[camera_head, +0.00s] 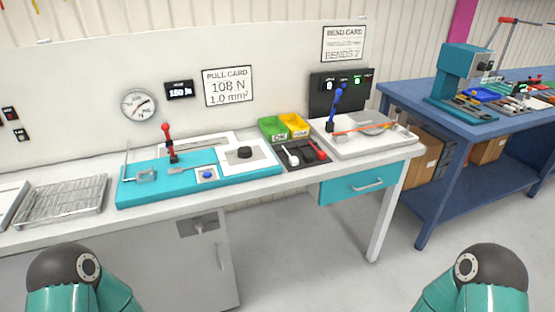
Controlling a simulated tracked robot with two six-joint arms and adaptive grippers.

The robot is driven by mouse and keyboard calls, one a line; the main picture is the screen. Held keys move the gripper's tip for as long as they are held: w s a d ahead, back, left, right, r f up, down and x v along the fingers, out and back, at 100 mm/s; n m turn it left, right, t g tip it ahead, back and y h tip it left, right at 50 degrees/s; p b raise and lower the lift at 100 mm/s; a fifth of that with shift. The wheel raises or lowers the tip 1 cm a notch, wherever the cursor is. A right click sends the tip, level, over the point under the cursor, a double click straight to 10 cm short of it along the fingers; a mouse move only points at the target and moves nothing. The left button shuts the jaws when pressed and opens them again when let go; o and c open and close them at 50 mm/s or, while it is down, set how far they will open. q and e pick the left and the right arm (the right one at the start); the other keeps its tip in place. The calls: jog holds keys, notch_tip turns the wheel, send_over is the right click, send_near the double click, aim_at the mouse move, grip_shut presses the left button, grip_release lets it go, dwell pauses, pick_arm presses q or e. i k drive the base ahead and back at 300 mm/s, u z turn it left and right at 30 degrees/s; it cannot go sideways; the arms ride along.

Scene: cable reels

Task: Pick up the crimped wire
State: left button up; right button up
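A thin orange-red wire (365,128) lies across the white bench fixture (345,147) at the right end of the white bench. A blue-handled lever (337,98) stands at its left end. Whether the wire carries a crimp is too small to tell. No other wire is clear to me on the bench. Only dark and teal parts of my two arms show at the bottom left and bottom right. Both grippers are out of the picture.
A teal pull fixture (140,190) with a red lever (168,135) fills the bench middle. Green (270,129) and yellow (295,125) bins and a dark tool tray (297,156) stand beside it. A wire rack (62,200) lies left. A blue table (425,112) stands right.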

aim_at(294, 161)
jog(key=z, duration=0.15)
jog(key=i, duration=0.95)
jog(key=u, duration=0.2)
jog(key=k, duration=0.9)
jog(key=z, duration=0.2)
jog(key=i, duration=0.9)
jog(key=u, duration=0.1)
